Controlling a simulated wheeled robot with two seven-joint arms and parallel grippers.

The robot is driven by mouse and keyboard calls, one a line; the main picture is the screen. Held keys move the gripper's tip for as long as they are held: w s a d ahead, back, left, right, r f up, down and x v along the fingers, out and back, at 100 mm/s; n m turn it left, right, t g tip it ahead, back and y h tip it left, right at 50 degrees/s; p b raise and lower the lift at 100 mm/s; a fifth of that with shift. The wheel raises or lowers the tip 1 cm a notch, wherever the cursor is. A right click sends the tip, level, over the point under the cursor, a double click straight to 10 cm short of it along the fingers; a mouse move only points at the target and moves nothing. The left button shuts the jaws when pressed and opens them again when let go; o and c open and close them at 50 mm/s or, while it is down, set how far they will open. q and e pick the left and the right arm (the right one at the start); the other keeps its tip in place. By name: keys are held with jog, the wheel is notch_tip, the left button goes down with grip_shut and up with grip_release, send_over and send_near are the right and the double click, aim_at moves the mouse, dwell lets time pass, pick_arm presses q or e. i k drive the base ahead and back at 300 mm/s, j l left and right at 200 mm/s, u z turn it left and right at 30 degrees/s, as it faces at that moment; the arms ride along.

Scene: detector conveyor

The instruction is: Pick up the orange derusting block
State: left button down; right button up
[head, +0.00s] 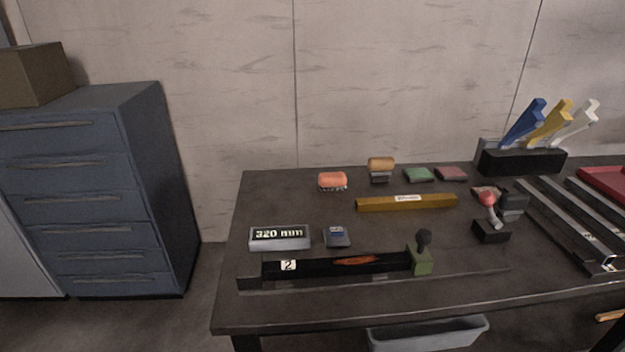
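An orange block (332,180) with a pale, speckled lower edge lies near the back left of the dark workbench (300,207). A tan-orange block (381,163) sits on a dark grey base a little to its right, at the back edge. I cannot tell from looks alone which of the two is the derusting block; the first is the more strongly orange. Neither of my grippers shows in the head view.
A brass-coloured bar (406,203) lies in front of the blocks. Green (418,174) and red (451,173) pads lie to their right. A "320 mm" display (280,237) and a long black device (340,266) are nearer the front. A blue drawer cabinet (90,190) stands left.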

aim_at(327, 181)
jog(key=i+j+z, duration=0.1)
jog(key=j+z, duration=0.2)
jog(key=j, duration=0.9)
jog(key=j+z, duration=0.25)
jog(key=j, duration=0.95)
jog(key=i+j+z, duration=0.1)
jog(key=i+j, duration=0.15)
jog(key=i+j+z, duration=0.15)
jog(key=j, duration=0.2)
jog(key=i+j+z, duration=0.1)
jog(key=i+j, duration=0.2)
jog(key=i+j+z, duration=0.15)
jog(key=j, duration=0.25)
jog(key=i+j+z, duration=0.15)
jog(key=i, duration=0.2)
jog(key=i+j+z, duration=0.1)
jog(key=i+j, duration=0.15)
jog(key=i, duration=0.15)
